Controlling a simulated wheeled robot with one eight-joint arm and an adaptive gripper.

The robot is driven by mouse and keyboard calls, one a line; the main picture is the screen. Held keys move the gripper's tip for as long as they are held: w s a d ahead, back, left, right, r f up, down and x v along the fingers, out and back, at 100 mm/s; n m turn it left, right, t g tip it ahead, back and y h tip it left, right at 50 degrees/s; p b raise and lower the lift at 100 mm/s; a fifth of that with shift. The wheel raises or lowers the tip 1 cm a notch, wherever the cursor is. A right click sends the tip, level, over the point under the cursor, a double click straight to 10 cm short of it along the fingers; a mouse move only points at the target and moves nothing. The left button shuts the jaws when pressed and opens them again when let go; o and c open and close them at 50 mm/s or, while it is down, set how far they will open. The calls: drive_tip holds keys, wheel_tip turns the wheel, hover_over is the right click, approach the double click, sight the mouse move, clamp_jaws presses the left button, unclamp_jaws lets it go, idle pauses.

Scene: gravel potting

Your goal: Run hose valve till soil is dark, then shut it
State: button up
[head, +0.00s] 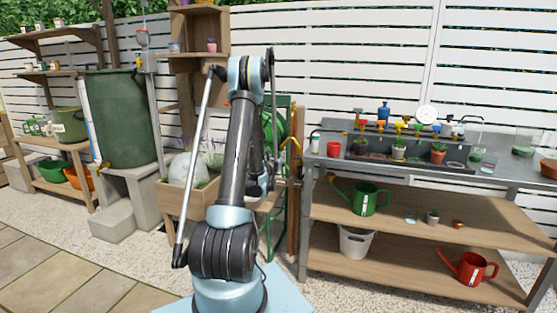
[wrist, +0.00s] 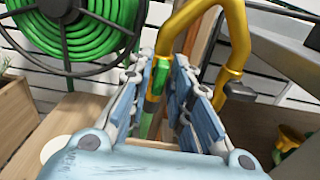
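My gripper (wrist: 172,72) is open in the wrist view, its two blue-padded fingers apart. A slim green piece with a brass-coloured end (wrist: 157,80) shows between the fingers; I cannot tell whether it is touched. A yellow bent handle or pipe (wrist: 232,35) arches just beyond the fingertips. In the head view my arm hides most of the gripper. A dark trough (head: 365,153) on the bench holds several small pots under coloured tap-like heads, including a yellow one (head: 401,126). Which is the hose valve, and how dark the soil is, I cannot tell.
A green hose reel (wrist: 75,35) is beside my gripper, and a wooden planter (head: 175,197) stands left of my arm. The grey-topped bench (head: 505,178) at right carries a green watering can (head: 368,198) and a red one (head: 472,268). Paving lies open at left.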

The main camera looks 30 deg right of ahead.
clamp_jaws()
drive_tip(key=shift+a, duration=0.1)
drive_tip(key=shift+m, duration=0.3)
drive_tip(key=shift+s+f+m, duration=0.1)
drive_tip(key=shift+s+m, duration=0.05)
drive_tip(key=shift+m, duration=4.1)
drive_tip(key=shift+s+f+m, duration=0.1)
drive_tip(key=shift+m, duration=4.15)
drive_tip(key=shift+d, duration=0.2)
drive_tip(key=o, duration=0.6)
unclamp_jaws()
